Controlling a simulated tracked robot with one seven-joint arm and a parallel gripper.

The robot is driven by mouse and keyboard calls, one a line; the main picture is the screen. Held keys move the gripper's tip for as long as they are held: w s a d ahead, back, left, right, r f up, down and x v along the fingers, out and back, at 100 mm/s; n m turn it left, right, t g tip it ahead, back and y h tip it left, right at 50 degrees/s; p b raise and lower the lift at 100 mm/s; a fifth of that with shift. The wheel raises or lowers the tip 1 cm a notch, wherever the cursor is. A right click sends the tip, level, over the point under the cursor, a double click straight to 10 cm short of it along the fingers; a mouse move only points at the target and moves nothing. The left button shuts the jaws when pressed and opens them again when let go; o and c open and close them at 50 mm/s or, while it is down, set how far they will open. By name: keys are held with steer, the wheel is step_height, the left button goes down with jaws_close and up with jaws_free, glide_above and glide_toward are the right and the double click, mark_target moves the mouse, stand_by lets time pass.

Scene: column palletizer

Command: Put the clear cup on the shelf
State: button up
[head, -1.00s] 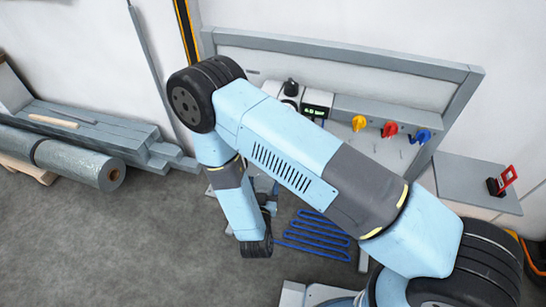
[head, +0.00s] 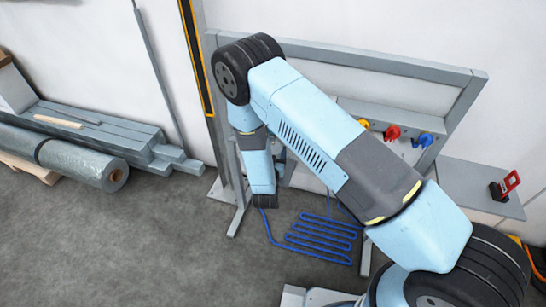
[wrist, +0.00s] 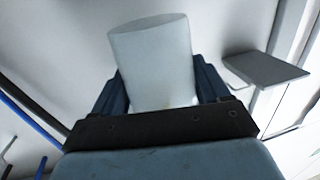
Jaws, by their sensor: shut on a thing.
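The clear cup (wrist: 152,62), pale and translucent, stands up from my gripper (wrist: 155,88) in the wrist view. The dark fingers are on both sides of it, and the gripper is shut on it. The cup looks slightly tilted in that picture. A flat grey plate, which looks like a shelf (wrist: 266,69), is to the right of the cup in the wrist view, apart from it; no object shows on it. In the head view my arm hides the cup and most of the gripper.
A grey frame (head: 350,60) stands against the wall, with yellow, red (head: 391,132) and blue (head: 422,140) knobs. A blue tube coil (head: 320,237) is below. A grey surface at right (head: 470,185) bears a red-handled item (head: 507,184). Rolls and beams (head: 90,150) lie left.

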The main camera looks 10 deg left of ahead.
mark_target(274, 152)
steer(key=shift+w+f, duration=0.1)
steer(key=shift+w, duration=0.4)
steer(key=shift+f, duration=1.6)
steer(key=shift+s, duration=0.1)
steer(key=o, duration=1)
steer(key=shift+f, duration=0.1)
steer(key=shift+a, duration=0.1)
steer(key=shift+s, duration=0.2)
steer(key=s, duration=0.3)
steer(key=s+d, duration=0.1)
steer(key=s, duration=0.7)
steer(key=shift+s+d+r, duration=0.25)
steer(key=shift+d+r, duration=0.05)
steer(key=shift+r, duration=0.1)
